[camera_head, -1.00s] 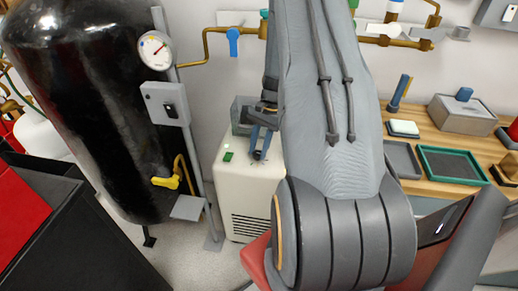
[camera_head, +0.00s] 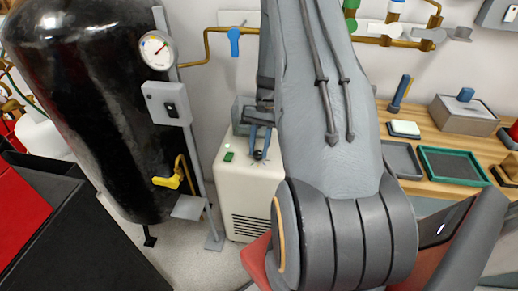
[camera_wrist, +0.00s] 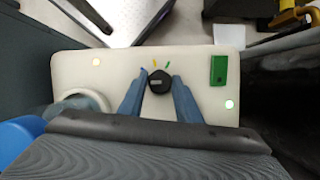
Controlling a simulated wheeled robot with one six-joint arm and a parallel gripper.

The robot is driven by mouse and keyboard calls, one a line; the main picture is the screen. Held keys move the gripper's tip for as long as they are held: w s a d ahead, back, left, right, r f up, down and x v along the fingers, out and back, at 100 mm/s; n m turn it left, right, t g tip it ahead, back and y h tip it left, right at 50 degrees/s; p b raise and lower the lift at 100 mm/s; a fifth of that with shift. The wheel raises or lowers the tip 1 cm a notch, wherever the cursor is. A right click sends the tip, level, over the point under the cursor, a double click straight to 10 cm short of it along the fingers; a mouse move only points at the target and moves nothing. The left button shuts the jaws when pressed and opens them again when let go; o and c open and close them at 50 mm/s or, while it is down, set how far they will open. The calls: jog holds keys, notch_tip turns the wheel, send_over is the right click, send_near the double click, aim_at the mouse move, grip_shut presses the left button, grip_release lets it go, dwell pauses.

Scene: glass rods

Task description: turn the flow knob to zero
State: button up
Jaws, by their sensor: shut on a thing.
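The black flow knob (camera_wrist: 159,82) sits on the top panel of a cream cabinet (camera_head: 245,195). In the wrist view a pale line on the knob points left; blue, yellow and green marks lie around its far side. My gripper (camera_wrist: 159,92) has one blue finger on each side of the knob and is shut on it. In the head view, my gripper (camera_head: 259,147) reaches down to the knob (camera_head: 258,155) from behind the panel, with both fingers visible.
A green switch (camera_wrist: 219,69) and two small lit lamps share the panel. A black tank (camera_head: 90,100) with a gauge (camera_head: 155,50) and a grey switch box (camera_head: 166,104) stands left of the cabinet. A wooden bench (camera_head: 445,150) with trays is at right.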

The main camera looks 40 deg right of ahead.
jog(key=o, duration=1.1)
jog(key=shift+c, duration=0.2)
jog(key=shift+r, duration=0.1)
jog(key=b+v, duration=0.1)
jog(key=v, duration=0.6)
jog(key=shift+r, duration=0.35)
jog(key=s+a+r+n+h, duration=0.1)
jog(key=s+a+r+n, duration=0.2)
jog(key=a, duration=0.5)
jog(key=s+a+r+n+h, duration=0.1)
jog(key=a+r+n+h, duration=0.15)
jog(key=a+r, duration=0.45)
jog(key=s+a+r+n+t, duration=0.1)
jog(key=s+a+n+t, duration=0.1)
jog(key=s+a+n, duration=0.4)
jog(key=s+a, duration=0.5)
jog(key=a, duration=0.1)
jog(key=shift+s+t, duration=0.15)
jog(key=shift+t, duration=0.15)
